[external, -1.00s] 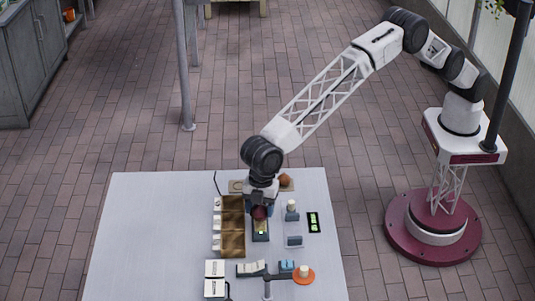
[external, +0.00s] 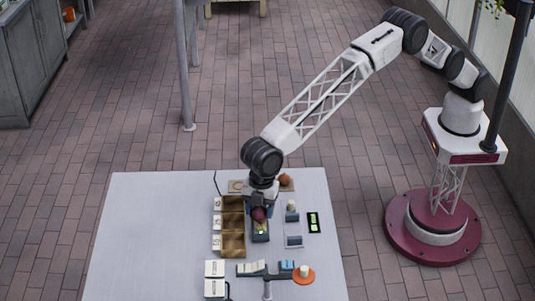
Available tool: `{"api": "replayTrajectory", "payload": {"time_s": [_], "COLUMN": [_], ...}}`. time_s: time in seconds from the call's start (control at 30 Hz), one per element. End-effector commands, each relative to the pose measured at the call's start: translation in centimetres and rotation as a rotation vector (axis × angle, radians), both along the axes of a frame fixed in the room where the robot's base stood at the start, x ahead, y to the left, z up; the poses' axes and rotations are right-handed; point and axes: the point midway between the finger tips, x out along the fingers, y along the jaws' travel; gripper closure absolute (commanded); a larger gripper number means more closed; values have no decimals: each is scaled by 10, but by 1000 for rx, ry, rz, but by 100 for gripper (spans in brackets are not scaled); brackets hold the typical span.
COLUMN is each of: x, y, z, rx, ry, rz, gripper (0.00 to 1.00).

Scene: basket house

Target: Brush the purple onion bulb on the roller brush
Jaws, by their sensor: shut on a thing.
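The purple onion bulb (external: 259,213) is a small dark reddish-purple ball between the fingers of my gripper (external: 260,211). My gripper points down and is shut on the bulb, hiding part of it. Just in front of and below the bulb is a small dark block (external: 261,236) with a light greenish spot on top. I cannot tell whether the bulb touches this block. No part is clear enough to be named the roller brush with certainty; the dark block or the pale frame with blue-grey bars (external: 294,241) to the right could be it.
A brown compartmented box (external: 233,243) with white labels stands close left of my gripper. A green display (external: 314,222) is at right. White boxes (external: 214,268) and an orange disc (external: 304,276) are in front.

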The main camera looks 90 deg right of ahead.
Motion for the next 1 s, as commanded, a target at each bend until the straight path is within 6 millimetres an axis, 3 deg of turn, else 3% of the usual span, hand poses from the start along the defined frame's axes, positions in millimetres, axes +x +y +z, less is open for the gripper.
{"api": "replayTrajectory", "payload": {"time_s": [1.0], "x": [0], "y": [-10], "z": [-2], "rx": [0], "ry": [0], "rz": [0], "gripper": [68]}}
